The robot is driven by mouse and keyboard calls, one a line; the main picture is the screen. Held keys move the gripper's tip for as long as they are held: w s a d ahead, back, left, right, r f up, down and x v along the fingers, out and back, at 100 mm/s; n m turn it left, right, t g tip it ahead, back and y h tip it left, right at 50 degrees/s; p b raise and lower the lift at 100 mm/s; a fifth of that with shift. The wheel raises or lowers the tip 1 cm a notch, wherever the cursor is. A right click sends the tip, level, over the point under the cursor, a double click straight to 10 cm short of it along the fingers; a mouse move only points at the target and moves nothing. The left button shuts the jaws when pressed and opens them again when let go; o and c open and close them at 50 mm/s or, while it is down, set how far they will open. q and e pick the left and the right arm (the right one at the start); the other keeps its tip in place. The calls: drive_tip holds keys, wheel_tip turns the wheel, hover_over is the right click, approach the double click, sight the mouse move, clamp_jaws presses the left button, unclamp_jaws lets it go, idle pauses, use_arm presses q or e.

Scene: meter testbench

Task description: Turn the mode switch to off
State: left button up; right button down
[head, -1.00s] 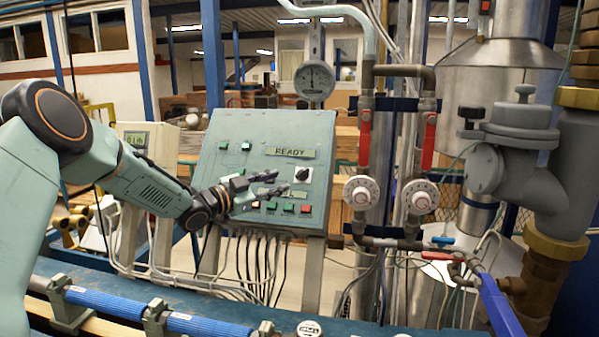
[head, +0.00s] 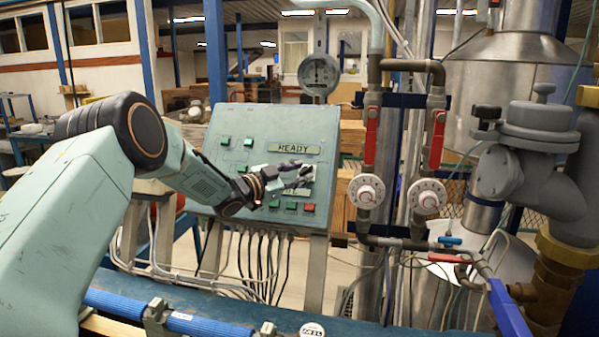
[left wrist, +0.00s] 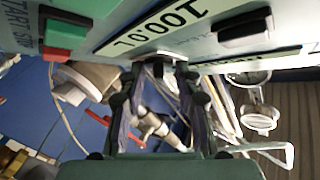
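The grey-green control panel (head: 240,120) has a READY display. The mode switch shows only as part of its white plate (head: 308,169) at the panel's right side; my left gripper (head: 303,177) covers its knob in the head view. In the left wrist view, a dark knob (left wrist: 158,67) on a white plate, which looks like the mode switch, sits between the tips of my left gripper (left wrist: 159,80). The two fingers are apart, with a gap on each side of it. Which way the knob points is hidden. My right gripper is not in view.
Green and red push buttons (head: 308,208) lie just below the gripper. Pipes with red-handled valves (head: 371,135) stand right of the panel. Cables hang below it.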

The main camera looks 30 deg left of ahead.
use_arm(q)
drive_tip(key=shift+s+d+r, duration=0.2)
drive_tip(key=shift+d+r, duration=0.15)
drive_tip(key=shift+r, duration=0.05)
drive_tip(key=shift+w+a+f, duration=0.1)
drive_tip(key=shift+w+f, duration=0.1)
drive_tip(key=c, duration=0.4)
clamp_jaws()
